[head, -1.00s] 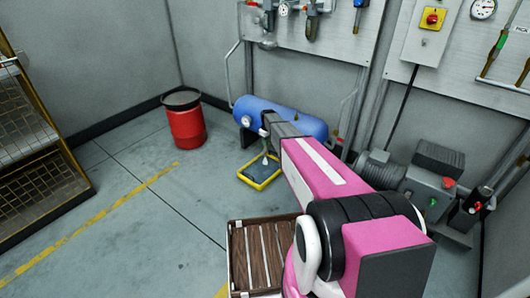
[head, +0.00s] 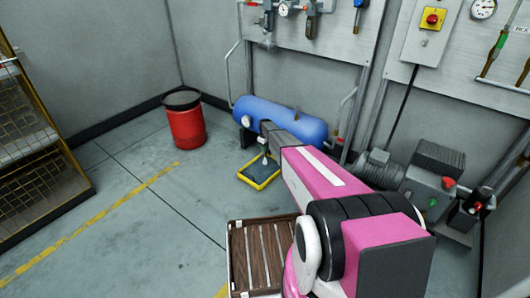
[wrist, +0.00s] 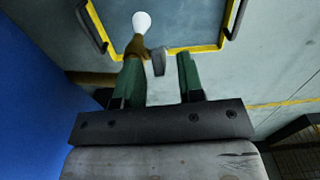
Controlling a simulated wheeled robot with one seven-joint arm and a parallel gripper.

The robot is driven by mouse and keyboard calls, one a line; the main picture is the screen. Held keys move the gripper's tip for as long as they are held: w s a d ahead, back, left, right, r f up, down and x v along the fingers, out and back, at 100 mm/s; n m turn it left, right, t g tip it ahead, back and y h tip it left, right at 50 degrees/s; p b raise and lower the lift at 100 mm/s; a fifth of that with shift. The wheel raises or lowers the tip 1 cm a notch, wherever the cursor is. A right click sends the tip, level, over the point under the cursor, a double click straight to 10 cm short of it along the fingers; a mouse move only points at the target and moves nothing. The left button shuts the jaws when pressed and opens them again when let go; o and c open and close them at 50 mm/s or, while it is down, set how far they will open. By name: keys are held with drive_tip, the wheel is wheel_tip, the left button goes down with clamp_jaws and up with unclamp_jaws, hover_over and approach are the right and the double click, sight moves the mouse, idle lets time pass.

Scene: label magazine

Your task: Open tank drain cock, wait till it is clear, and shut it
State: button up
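The blue tank (head: 292,122) lies against the back wall in the head view and fills the left edge of the wrist view (wrist: 30,110). The brownish drain cock (wrist: 136,48) shows at my left finger in the wrist view, with a rounded white shape (wrist: 141,21) at its end. A pale grey lever-like piece (wrist: 158,62) sits between the green fingers of my gripper (wrist: 160,75). The fingers stand apart; firm contact on both sides is not clear. A yellow-rimmed tray (head: 259,184) is on the floor below, with a white patch (head: 264,162) above it.
A red drum (head: 188,127) stands left of the tank. A wooden slatted pallet (head: 258,262) lies near my arm. A motor unit (head: 410,180) is at right, and a wire rack (head: 30,150) is at far left. The floor between rack and tray is clear.

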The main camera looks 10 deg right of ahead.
drive_tip(key=shift+f, duration=1.6)
clamp_jaws()
